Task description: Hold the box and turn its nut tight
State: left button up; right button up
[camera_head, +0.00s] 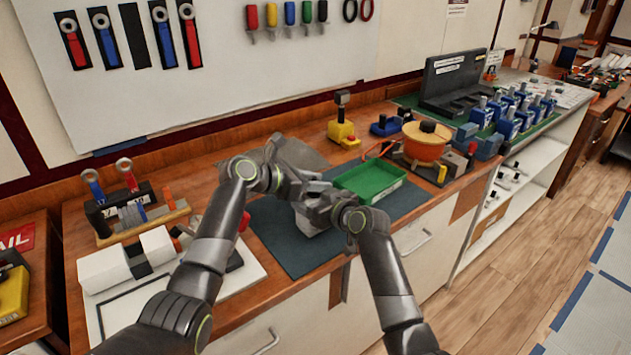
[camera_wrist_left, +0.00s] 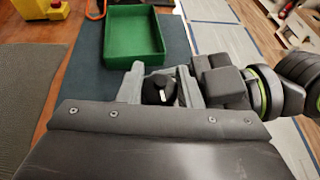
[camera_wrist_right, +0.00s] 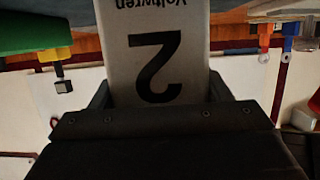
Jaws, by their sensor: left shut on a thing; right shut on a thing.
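A light grey box (camera_head: 308,226) is above the dark blue mat, partly hidden by my grippers in the head view. My right gripper (camera_wrist_right: 158,95) is shut on the box, which shows a large black "2" and a brand word upside down in the right wrist view (camera_wrist_right: 180,50). A black nut (camera_wrist_left: 158,88) with a small pale mark shows between the fingers of my left gripper (camera_wrist_left: 158,95). My left gripper is shut on this nut. In the head view the two grippers meet closely over the box. Whether the box touches the mat is hidden.
A green tray (camera_head: 369,196) lies just right of the grippers on the mat (camera_head: 285,245). An orange pot (camera_head: 426,145) and a yellow block tool (camera_head: 341,131) stand behind. White blocks (camera_head: 105,270) and a tool rack are at left. The mat's front is clear.

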pick_arm(q)
jog(key=shift+a+f+m+g+h, duration=0.1)
jog(key=shift+m+g+h, duration=0.6)
jog(key=shift+m+g, duration=1.4)
jog(key=shift+g, duration=0.2)
jog(key=o, duration=0.7)
jog(key=shift+n+t, duration=0.5)
jog(key=shift+t, duration=0.1)
